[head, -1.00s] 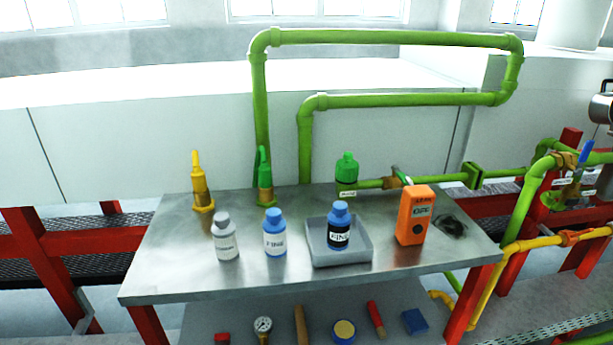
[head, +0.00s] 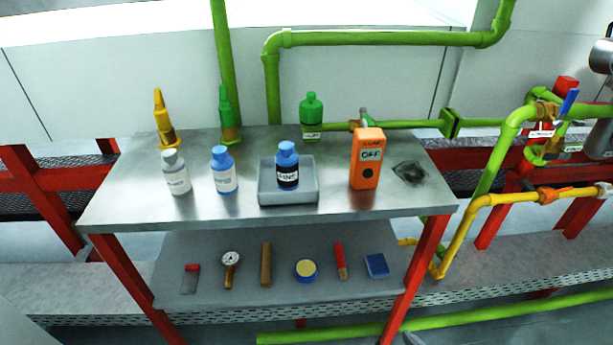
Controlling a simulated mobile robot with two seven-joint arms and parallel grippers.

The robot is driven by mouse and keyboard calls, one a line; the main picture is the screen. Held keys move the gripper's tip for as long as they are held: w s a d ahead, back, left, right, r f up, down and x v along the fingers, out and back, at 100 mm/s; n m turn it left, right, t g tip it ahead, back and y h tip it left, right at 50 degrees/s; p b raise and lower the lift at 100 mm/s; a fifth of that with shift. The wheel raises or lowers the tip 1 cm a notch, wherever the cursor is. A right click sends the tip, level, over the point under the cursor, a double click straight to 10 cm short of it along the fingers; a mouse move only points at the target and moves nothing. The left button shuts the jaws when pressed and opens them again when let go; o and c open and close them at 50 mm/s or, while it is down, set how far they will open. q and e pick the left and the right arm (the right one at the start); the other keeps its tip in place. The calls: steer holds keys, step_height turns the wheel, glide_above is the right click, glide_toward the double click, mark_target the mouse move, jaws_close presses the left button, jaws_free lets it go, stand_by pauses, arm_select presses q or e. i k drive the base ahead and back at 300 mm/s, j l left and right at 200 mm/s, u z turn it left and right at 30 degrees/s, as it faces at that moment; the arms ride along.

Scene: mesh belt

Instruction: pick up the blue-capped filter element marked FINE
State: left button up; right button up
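Two blue-capped elements stand upright on the steel bench top. One blue-capped element (head: 287,166) has a dark body and a label that appears to read FINE; it stands in a shallow grey tray (head: 289,197). The other blue-capped element (head: 223,171) has a pale body and stands on bare steel left of the tray; its label is too small to read now but looked like FINE earlier. A grey-capped white element (head: 176,173) stands further left. Neither of my grippers shows in the head view.
A green bottle (head: 311,115), yellow nozzle (head: 163,119) and green nozzle (head: 227,116) line the back. The lower shelf (head: 210,281) holds a gauge (head: 230,259) and several tools. The bench's front strip is clear.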

mark_target(221, 163)
steer(key=k+j, duration=0.3)
steer(key=j, duration=0.15)
steer(key=k+j, duration=0.3)
steer(key=j, duration=0.15)
